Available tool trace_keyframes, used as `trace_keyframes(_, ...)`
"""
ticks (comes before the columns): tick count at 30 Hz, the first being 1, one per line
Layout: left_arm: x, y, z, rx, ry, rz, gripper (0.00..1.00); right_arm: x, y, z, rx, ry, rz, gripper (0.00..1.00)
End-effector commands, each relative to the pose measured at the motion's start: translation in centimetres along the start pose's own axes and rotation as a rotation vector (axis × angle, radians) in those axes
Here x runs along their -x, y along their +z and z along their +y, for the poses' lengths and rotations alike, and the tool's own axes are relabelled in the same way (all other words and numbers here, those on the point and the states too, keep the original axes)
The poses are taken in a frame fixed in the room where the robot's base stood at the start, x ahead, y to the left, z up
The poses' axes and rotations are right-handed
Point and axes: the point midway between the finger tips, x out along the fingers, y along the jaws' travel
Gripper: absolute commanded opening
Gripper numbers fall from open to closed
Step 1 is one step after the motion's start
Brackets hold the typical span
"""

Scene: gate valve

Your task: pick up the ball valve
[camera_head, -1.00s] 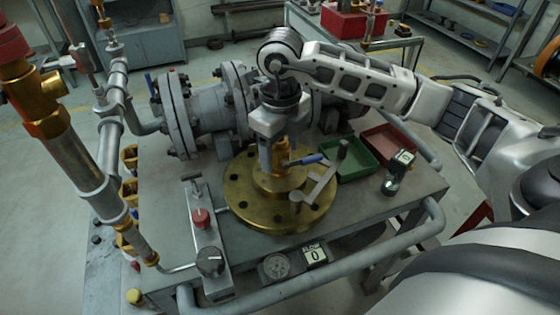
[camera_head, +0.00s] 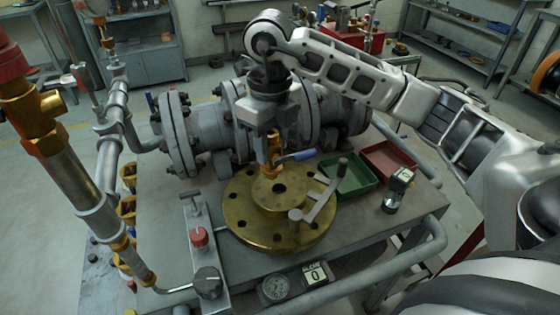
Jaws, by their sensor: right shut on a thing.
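The ball valve (camera_head: 272,156) is a small brass body with a blue lever handle (camera_head: 297,156) that points right. My right gripper (camera_head: 268,138) comes down from above and is shut on the brass body. The valve is held over the back part of the round brass flange (camera_head: 240,221), whose centre hole is now in view. I cannot tell exactly how high the valve is above the flange. My left gripper is not in view.
A crank handle (camera_head: 318,200) stands at the flange's right side. A green tray (camera_head: 352,190) and a red tray (camera_head: 392,157) lie to the right. A grey flanged pipe (camera_head: 205,130) runs behind. A panel with a red knob (camera_head: 199,237) is at left.

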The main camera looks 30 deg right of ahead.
Motion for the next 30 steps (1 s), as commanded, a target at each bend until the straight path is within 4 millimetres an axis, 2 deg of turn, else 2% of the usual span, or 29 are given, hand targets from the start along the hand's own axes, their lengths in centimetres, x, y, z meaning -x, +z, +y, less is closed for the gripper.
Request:
trace_keyframes(1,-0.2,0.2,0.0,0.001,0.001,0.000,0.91,1.4,1.3,0.4,0.002,0.002,-0.013,0.00)
trace_keyframes(5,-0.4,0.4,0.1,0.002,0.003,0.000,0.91,4.6,3.8,1.1,0.001,0.001,-0.011,0.00)
trace_keyframes(9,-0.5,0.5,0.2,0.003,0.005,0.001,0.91,5.9,7.3,2.0,-0.001,0.001,-0.005,0.00)
trace_keyframes(15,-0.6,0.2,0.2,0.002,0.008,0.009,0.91,7.3,10.3,2.8,0.000,0.000,-0.003,0.00)
trace_keyframes(21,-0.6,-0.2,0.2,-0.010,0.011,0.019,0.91,8.0,11.7,3.1,-0.001,-0.001,-0.003,0.00)
trace_keyframes(30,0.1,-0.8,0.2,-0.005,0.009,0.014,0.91,9.2,11.9,3.1,-0.001,-0.001,-0.003,0.00)
